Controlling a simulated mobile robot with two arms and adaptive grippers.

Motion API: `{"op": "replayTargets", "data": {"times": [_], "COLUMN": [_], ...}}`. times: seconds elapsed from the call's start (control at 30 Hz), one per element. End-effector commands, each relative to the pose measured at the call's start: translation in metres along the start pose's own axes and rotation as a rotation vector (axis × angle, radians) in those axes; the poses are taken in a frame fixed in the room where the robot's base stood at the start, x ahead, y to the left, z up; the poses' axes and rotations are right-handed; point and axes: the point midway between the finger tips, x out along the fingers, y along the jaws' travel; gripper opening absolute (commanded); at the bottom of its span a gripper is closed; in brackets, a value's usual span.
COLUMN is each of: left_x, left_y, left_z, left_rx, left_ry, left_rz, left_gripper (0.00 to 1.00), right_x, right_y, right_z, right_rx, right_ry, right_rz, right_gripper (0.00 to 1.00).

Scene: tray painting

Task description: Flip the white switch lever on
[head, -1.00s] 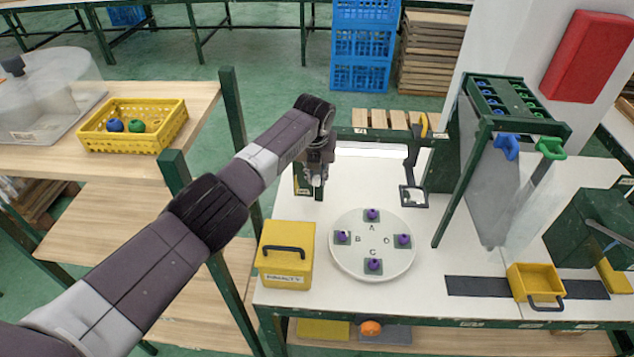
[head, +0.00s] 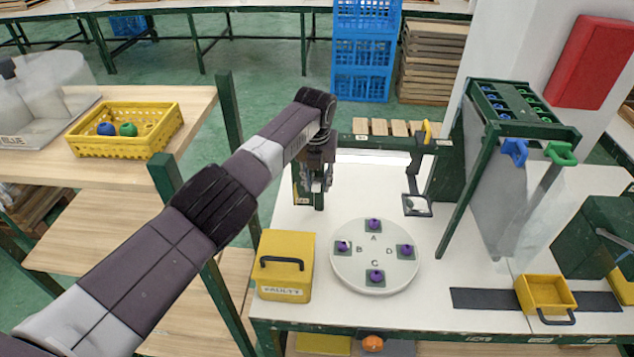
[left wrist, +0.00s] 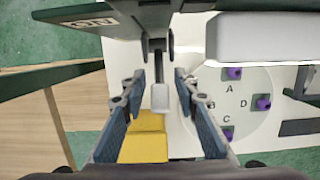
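The white switch lever (left wrist: 160,97) hangs from a dark mount in the left wrist view, in the gap between the two fingers of my left gripper (left wrist: 160,125). The fingers are apart on either side of it, and I see no clear contact. In the head view, my left gripper (head: 326,182) is small and dark at the far left part of the white table, beside a green upright part (head: 302,185). The lever cannot be made out there; the gripper and arm hide that spot. My right gripper is in neither current view.
A yellow box with a handle (head: 285,266) stands at the table's left front. A round white plate (head: 348,275) with purple-topped pieces lies beside it. A green frame (head: 457,195) and a yellow bin (head: 545,295) are to the right. The front table middle is clear.

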Motion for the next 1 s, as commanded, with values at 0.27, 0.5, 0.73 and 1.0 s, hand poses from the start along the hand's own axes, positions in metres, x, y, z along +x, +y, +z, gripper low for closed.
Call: {"op": "replayTargets", "data": {"times": [0.27, 0.5, 0.73, 1.0], "left_x": [0.000, -0.011, -0.046, -0.099], "left_y": [0.000, 0.001, 0.000, 0.000], "left_z": [0.000, 0.001, 0.002, 0.001], "left_rx": [0.000, 0.000, 0.001, 0.001], "left_ry": [-0.001, -0.003, -0.005, -0.003], "left_rz": [0.001, -0.001, -0.001, -0.001], "left_gripper": [0.33, 0.33, 0.33, 0.33], "right_x": [0.000, 0.000, 0.000, 0.000], "right_y": [0.001, 0.000, -0.001, -0.001], "right_z": [-0.003, -0.004, -0.003, -0.003], "right_rx": [-0.001, 0.000, 0.000, 0.000], "right_ry": [0.004, 0.005, 0.005, 0.005], "right_rz": [0.001, 0.000, -0.001, -0.001], "right_gripper": [0.40, 0.40, 0.40, 0.40]}}
